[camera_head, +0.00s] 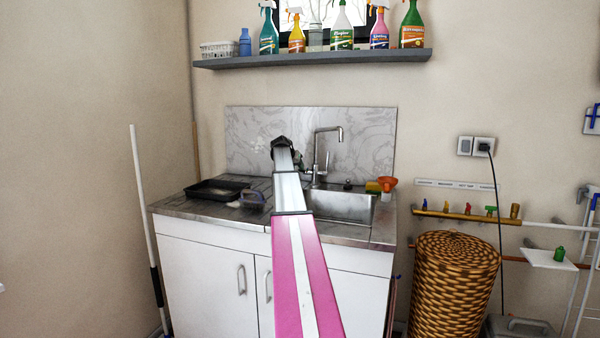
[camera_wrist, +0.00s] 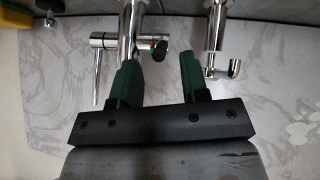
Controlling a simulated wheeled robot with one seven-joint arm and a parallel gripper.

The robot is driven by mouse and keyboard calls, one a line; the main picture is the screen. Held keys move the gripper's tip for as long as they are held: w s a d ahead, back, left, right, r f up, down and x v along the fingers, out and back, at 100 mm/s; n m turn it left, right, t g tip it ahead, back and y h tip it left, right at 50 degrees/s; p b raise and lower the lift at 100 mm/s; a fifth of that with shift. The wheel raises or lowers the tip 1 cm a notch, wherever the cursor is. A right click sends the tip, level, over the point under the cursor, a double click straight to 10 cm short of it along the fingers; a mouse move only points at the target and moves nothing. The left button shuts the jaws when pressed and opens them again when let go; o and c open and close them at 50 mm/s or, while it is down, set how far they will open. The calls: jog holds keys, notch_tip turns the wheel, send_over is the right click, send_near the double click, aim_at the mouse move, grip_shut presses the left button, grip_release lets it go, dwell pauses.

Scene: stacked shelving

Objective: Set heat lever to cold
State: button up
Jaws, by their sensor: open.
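The chrome faucet (camera_head: 316,158) stands behind the sink, its spout bent to the right at the top. In the wrist view a chrome upright (camera_wrist: 132,20) carries a cross-piece with a thin lever (camera_wrist: 96,80) at its left end and a dark round knob (camera_wrist: 159,50) at its right. I cannot tell for sure which part sets the heat, or hot from cold. My gripper (camera_wrist: 160,62) is open and empty; its green fingers lie near the cross-piece, with the thin lever outside them on the left. Contact is unclear. In the head view, my gripper (camera_head: 292,152) is left of the faucet, mostly hidden by my arm.
Another chrome piece (camera_wrist: 215,30) hangs close right of my right finger. The marble splashback (camera_head: 375,140) stands behind the faucet. A black tray (camera_head: 217,189) lies left on the counter; an orange funnel (camera_head: 388,183) stands right of the sink basin (camera_head: 345,207). A bottle shelf (camera_head: 310,59) is above.

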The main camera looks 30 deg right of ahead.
aim_at(304, 171)
jog(key=shift+x, duration=1.9)
jog(key=shift+c, duration=0.3)
grip_shut()
